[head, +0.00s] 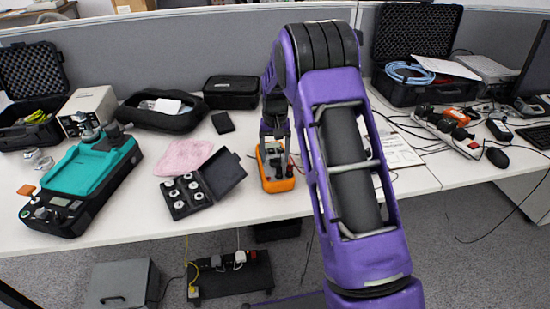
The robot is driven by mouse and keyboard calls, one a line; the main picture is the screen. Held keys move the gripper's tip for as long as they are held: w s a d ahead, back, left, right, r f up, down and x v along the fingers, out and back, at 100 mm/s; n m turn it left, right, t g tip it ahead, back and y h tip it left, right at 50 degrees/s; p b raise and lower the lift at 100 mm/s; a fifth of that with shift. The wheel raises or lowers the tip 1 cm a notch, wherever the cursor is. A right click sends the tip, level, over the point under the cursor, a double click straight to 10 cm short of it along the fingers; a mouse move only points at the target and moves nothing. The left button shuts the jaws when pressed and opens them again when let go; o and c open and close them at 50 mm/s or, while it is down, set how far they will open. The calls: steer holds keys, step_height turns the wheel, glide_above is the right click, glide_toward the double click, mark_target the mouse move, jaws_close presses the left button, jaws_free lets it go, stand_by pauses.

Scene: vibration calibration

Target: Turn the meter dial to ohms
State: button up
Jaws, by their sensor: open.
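An orange multimeter (276,184) lies on the white desk in the middle, near its front edge. My gripper (274,152) points down over the upper part of the meter, with its fingers at the meter's face. The gripper is small in this view, and I cannot tell whether the fingers touch the dial. The dial and its marked position are hidden or too small to read. My purple arm (345,130) reaches in from the front right and covers part of the desk to the right of the meter.
A black case of weights (186,197) lies open left of the meter, with a pink cloth (187,157) behind it. A teal and black instrument (85,178) stands at the left. A black case (231,92) stands behind. A power strip (448,132) lies at the right. Bare desk lies around the meter's front.

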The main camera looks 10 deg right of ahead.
steer(key=shift+f, duration=0.4)
jaws_close()
steer(key=shift+m, duration=0.3)
steer(key=shift+r+m+p, duration=0.15)
steer(key=shift+m+p, duration=0.4)
steer(key=shift+m, duration=0.65)
steer(key=shift+w+m+p, duration=0.1)
steer(key=shift+m+p, duration=0.5)
steer(key=shift+m, duration=1.7)
